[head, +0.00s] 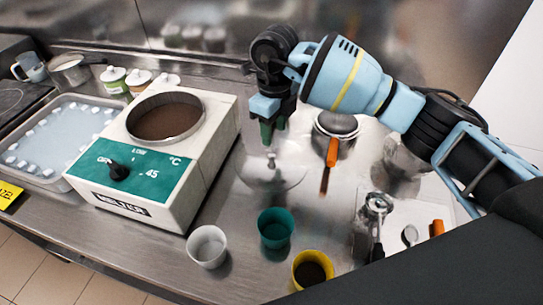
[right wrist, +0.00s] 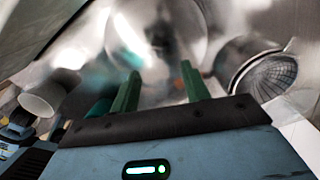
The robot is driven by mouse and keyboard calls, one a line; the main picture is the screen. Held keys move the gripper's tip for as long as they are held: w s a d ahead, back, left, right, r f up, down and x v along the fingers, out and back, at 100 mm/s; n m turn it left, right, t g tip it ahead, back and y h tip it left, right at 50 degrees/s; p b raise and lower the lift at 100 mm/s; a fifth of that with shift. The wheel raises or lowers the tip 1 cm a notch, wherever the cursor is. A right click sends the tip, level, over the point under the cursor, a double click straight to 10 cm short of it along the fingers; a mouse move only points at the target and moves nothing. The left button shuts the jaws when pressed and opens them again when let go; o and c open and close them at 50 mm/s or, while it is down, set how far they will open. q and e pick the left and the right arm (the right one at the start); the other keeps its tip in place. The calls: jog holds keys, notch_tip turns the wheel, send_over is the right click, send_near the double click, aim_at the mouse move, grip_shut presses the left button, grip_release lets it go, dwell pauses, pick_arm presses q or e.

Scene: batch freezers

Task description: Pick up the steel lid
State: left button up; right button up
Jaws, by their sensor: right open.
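The steel lid (head: 285,180) lies on the steel counter, a shiny round disc with a small knob near its middle. It reflects the counter, so its edge is hard to make out. My right gripper (head: 270,132) is pointing down just above and behind the knob, apart from it as far as I can tell. In the right wrist view its two green fingers (right wrist: 160,85) are spread with nothing between them, and the lid (right wrist: 185,45) shows beyond them. My left gripper is not in view.
In front are a white cup (head: 207,247), a green cup (head: 276,230) and a yellow cup (head: 311,268). A steel pot (head: 345,140) and an orange-handled tool (head: 331,155) are close on the right.

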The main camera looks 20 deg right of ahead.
aim_at(271, 154)
jog(key=shift+s+f, duration=0.1)
jog(key=shift+f, duration=1.25)
jog(key=shift+a+f, duration=0.2)
jog(key=shift+f, duration=1.1)
jog(key=shift+a+f, duration=0.15)
jog(key=shift+f, duration=1.1)
grip_shut()
jog(key=shift+r, duration=0.15)
notch_tip(271, 154, up, 10)
